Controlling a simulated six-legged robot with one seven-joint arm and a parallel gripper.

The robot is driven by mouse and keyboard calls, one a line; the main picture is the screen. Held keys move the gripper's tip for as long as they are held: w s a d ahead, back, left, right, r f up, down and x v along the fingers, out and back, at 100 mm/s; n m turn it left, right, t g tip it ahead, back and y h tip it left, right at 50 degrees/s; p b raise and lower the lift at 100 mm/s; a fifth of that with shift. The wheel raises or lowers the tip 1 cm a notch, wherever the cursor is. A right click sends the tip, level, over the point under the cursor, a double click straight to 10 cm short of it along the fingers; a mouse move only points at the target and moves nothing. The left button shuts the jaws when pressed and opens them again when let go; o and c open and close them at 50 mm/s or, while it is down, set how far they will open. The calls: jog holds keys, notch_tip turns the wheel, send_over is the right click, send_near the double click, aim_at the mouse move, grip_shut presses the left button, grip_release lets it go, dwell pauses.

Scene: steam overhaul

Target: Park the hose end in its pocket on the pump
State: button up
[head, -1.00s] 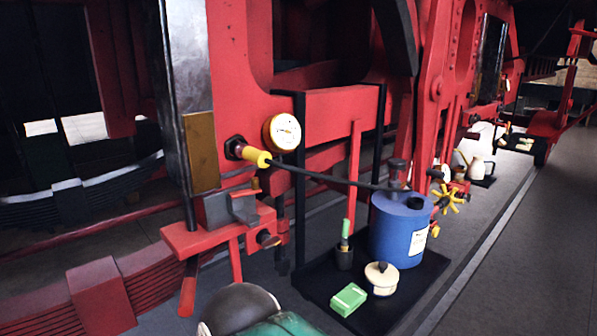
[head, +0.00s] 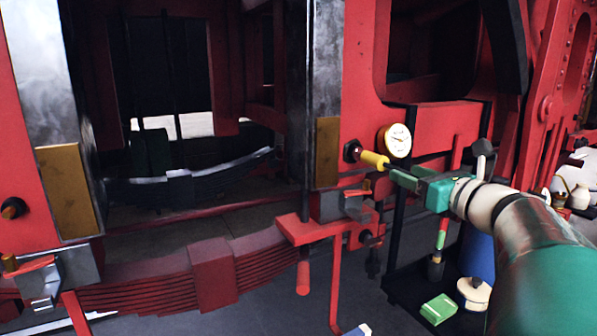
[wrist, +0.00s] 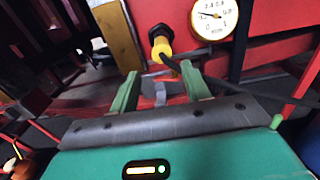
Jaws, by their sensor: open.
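The hose end has a yellow grip (head: 373,160) and sits at the dark fitting (head: 352,151) on the red frame, just left of the pressure gauge. My gripper (head: 403,177) is open and empty, its green fingers pointing at the yellow grip. In the wrist view the yellow grip (wrist: 161,48) lies just beyond and between the open fingertips (wrist: 162,82). The black hose (wrist: 245,92) runs from it to the right, behind the right finger. The blue pump (head: 477,256) stands right on a black tray, mostly hidden behind my arm. Its pocket is hidden.
The white-faced gauge (head: 395,140) is close above right of the hose end. A grey vice-like block (head: 340,205) on a red bracket is below left. A green block (head: 438,309) and a cream pot (head: 474,293) stand on the black tray (head: 405,289).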

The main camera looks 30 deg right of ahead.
aim_at(384, 164)
jog(key=shift+w+f, duration=0.1)
jog(key=shift+w, duration=4.3)
jog(key=c, duration=1)
grip_shut()
jog(key=shift+s, duration=0.1)
jog(key=shift+s+d, duration=0.1)
jog(key=shift+s, duration=2.5)
